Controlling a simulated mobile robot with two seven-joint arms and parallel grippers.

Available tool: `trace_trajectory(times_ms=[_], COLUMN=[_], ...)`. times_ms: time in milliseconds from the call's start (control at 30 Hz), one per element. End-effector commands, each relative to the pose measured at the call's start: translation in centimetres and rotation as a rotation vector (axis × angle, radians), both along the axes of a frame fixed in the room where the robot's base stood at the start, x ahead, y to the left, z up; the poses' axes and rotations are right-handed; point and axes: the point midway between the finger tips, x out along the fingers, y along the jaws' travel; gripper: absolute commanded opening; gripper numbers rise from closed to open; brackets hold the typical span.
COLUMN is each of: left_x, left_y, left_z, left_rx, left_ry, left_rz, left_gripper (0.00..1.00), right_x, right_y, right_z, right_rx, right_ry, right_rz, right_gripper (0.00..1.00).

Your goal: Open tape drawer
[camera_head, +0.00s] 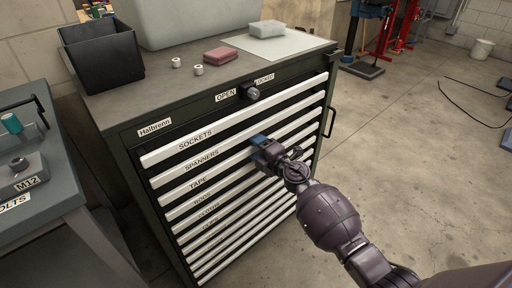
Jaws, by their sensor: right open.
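The tape drawer (225,169) is the third white-fronted drawer from the top of the dark green cabinet, labelled TAPE. Its front looks flush with its neighbours, so it appears shut. My right gripper (260,142) is open, with its dark blue-grey fingers close to the drawer fronts, right of the labels, around the spanners and tape drawers. Whether it touches a front, I cannot tell. The gripper and arm hide part of the drawer fronts there. My left gripper is not in view.
The sockets drawer (230,124) and spanners drawer (228,148) lie above. The lock knob (252,93) sits between the OPEN and LOCKED labels. A black bin (103,55) and a red block (220,55) stand on top.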

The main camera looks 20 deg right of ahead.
Motion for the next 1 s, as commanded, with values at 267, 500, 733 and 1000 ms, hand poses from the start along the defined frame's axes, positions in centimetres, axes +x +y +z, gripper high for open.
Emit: trace_trajectory(times_ms=[267,500,733,1000], left_x=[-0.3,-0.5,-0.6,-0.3], left_y=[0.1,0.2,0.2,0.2], left_z=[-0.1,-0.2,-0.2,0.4], left_rx=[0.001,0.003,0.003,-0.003], left_ry=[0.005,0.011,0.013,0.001], left_rz=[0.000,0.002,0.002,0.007], left_gripper=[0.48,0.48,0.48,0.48], right_x=[0.0,0.0,0.0,-1.7], right_y=[0.0,0.0,0.0,-0.7], right_z=[0.0,0.0,0.0,0.2], right_rx=[0.000,0.000,0.000,-0.002], right_ry=[0.000,0.000,0.000,-0.001], right_rz=[0.000,0.000,0.000,-0.001], right_gripper=[0.49,0.12,0.00,0.00])
